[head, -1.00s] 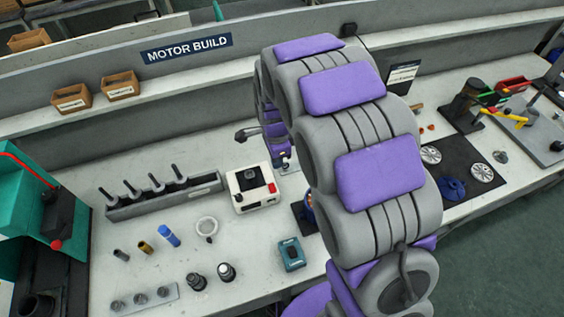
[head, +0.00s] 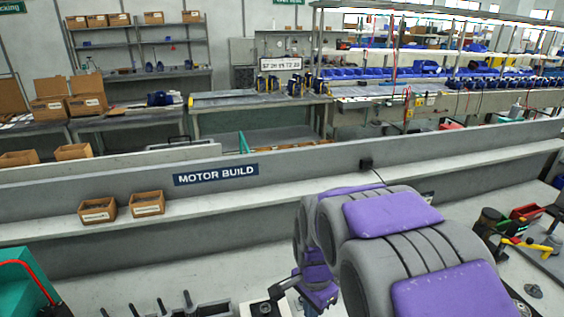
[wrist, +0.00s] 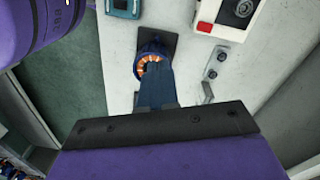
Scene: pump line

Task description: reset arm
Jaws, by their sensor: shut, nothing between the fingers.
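My gripper shows in the wrist view (wrist: 154,70) as narrow dark blue fingers pressed together, with nothing between them. Beyond its tips is a blue ring part with orange windings (wrist: 143,62) on a dark plate on the bench. The tips overlap the ring in the picture, and I cannot tell whether they touch it. In the head view my grey and purple arm fills the lower right, folded over the bench. My fingertips cannot be made out there.
In the wrist view a white box with a red button (wrist: 221,18) and a teal device (wrist: 122,7) lie near the ring. In the head view two cardboard bins (head: 97,210) stand on the ledge left of the arm. Tools (head: 525,244) lie at the right.

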